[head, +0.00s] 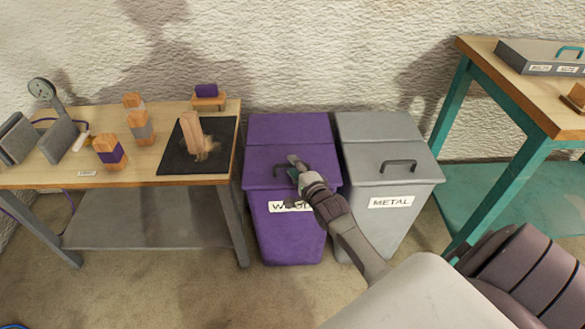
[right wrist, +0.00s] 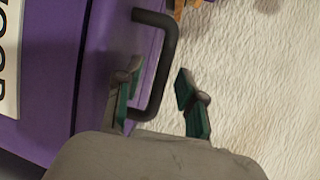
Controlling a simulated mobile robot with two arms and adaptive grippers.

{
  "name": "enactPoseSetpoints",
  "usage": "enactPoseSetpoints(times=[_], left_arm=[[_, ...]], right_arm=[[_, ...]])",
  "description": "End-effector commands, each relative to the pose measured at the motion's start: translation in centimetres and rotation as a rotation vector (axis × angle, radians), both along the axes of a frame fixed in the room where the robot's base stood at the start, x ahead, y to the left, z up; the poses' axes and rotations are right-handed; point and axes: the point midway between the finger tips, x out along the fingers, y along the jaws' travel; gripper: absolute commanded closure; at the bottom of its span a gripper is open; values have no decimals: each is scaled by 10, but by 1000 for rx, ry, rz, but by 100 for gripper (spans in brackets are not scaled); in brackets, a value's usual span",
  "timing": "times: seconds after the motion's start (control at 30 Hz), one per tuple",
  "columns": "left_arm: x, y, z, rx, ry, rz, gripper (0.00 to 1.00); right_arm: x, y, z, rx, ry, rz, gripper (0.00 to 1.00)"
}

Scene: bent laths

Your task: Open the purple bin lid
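The purple bin (head: 290,235) stands on the floor between the workbench and the grey bin, with a white label partly hidden by my right arm. Its purple lid (head: 290,130) lies closed. The lid's dark bar handle (right wrist: 168,50) shows in the right wrist view, standing out from the purple surface. My right gripper (head: 294,166) is at the lid's front, over the handle. In the right wrist view the gripper (right wrist: 158,72) is open, with one finger on each side of the handle's bar. Contact cannot be told. My left gripper is not in view.
A grey bin (head: 385,215) labelled METAL stands close on the right. A wooden workbench (head: 60,178) with blocks and a black mat (head: 175,162) is on the left. A teal-legged table (head: 480,75) is on the right. The textured wall is right behind the bins.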

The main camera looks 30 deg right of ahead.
Motion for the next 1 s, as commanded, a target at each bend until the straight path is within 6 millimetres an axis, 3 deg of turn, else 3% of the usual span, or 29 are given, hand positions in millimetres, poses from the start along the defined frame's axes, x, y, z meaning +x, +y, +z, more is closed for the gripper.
enactPoseSetpoints(times=[0.13, 0.43, 0.7, 1.0], left_arm=[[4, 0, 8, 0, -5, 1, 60], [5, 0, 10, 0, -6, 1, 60], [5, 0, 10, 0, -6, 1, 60], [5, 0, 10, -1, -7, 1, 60]], right_arm=[[11, -1, -2, -1, 0, 0, 61], [12, -2, -2, -1, 1, 0, 61], [12, -2, -2, -1, 0, 0, 100], [12, -2, -2, -1, 1, 0, 100]])
